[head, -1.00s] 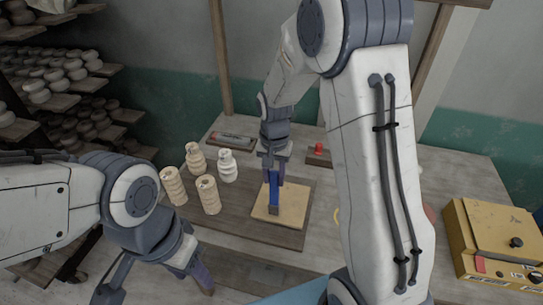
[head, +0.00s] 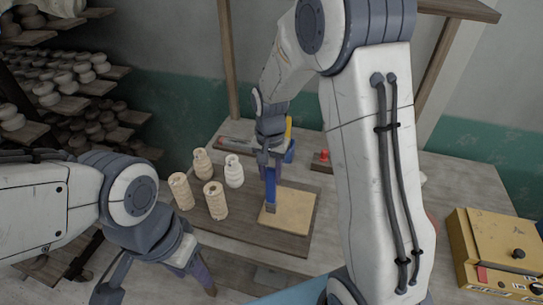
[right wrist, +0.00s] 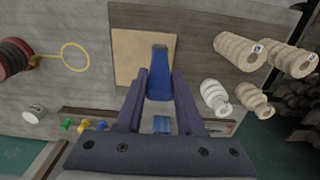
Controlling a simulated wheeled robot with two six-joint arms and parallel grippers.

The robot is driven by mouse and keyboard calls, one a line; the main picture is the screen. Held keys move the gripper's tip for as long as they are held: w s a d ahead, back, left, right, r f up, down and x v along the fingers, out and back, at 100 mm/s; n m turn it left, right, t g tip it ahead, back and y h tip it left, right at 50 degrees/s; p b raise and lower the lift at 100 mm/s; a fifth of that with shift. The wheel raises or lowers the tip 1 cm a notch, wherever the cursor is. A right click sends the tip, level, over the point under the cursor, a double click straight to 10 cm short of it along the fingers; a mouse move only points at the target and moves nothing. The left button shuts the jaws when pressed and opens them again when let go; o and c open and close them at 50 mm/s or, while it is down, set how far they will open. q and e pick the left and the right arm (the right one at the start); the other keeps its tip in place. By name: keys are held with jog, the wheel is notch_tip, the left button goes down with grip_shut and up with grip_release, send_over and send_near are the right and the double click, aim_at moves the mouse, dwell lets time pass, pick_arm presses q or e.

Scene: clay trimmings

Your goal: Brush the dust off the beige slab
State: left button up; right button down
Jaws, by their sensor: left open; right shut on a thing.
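The beige slab (head: 296,213) lies flat on a dark wooden board (head: 240,229); it also shows in the right wrist view (right wrist: 128,52). I cannot make out dust on it. My right gripper (head: 269,165) is shut on a blue brush (head: 271,197), which points down at the slab's left edge. In the right wrist view the brush (right wrist: 160,82) sits between the fingers and overlaps the slab; I cannot tell whether its tip touches. My left gripper (head: 155,284) is open and empty at the lower left, apart from the slab.
Several small vases, one a white vase (head: 234,171), stand close left of the slab. A yellow ring (right wrist: 75,57) lies beside the slab.

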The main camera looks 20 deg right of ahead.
jog(key=shift+s+d+r+p, duration=0.1)
jog(key=shift+r+p, duration=0.25)
jog(key=shift+r, duration=0.25)
jog(key=shift+s+d+r+p, duration=0.1)
jog(key=shift+r+p, duration=0.2)
jog(key=shift+r, duration=0.25)
jog(key=shift+w+r+p, duration=0.1)
jog(key=shift+r+p, duration=0.5)
jog(key=shift+r, duration=0.4)
jog(key=shift+d+f, duration=0.1)
